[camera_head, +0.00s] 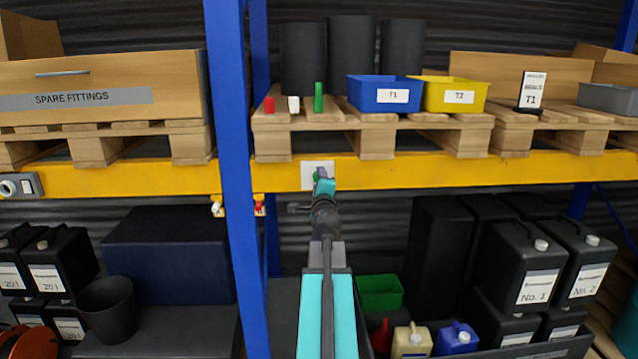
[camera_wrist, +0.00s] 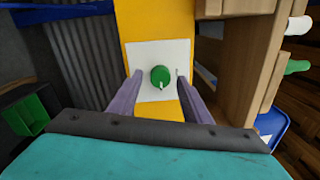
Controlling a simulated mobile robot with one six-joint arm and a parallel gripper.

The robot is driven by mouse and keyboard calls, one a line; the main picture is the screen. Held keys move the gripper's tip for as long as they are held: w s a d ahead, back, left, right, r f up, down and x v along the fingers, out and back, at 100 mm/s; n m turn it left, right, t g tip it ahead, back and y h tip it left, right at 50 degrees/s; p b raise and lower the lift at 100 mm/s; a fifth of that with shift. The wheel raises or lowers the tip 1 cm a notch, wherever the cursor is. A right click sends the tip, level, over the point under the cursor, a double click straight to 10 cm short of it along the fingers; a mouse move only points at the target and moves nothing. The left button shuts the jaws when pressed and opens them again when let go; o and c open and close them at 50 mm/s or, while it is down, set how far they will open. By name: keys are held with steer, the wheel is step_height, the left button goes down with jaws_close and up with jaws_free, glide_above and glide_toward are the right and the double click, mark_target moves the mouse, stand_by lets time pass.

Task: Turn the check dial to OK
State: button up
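The check dial is a round green knob (camera_wrist: 160,75) on a square white plate (camera_wrist: 145,52), fixed to the yellow shelf beam. A small pale mark shows at the dial's lower edge in the wrist view, and a short mark shows on the plate to its right. I cannot read any OK label. In the head view, the white plate (camera_head: 307,170) is partly covered by my gripper (camera_head: 324,184). My gripper (camera_wrist: 160,80) is open, with one finger on each side of the dial. Gaps show between the fingers and the dial.
A blue rack post (camera_head: 236,180) stands left of the plate. Red, white and green small items (camera_head: 319,98) stand on the pallet above, beside the blue T1 bin (camera_head: 365,96) and yellow T2 bin (camera_head: 435,97). A red and a white fixture hang on the beam near the post.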

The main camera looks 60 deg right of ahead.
steer(key=shift+a, duration=0.1)
steer(key=b+v, duration=0.3)
steer(key=v, duration=0.2)
steer(key=shift+s+a+f, duration=0.1)
steer(key=shift+s+a, duration=0.05)
steer(key=shift+a, duration=0.2)
steer(key=shift+b, duration=0.3)
steer(key=b+v, duration=0.2)
steer(key=b, duration=0.5)
steer(key=shift+s, duration=0.2)
steer(key=b+v, duration=0.5)
steer(key=b, duration=0.4)
steer(key=shift+s+a, duration=0.15)
steer(key=shift+a, duration=0.1)
stand_by(0.5)
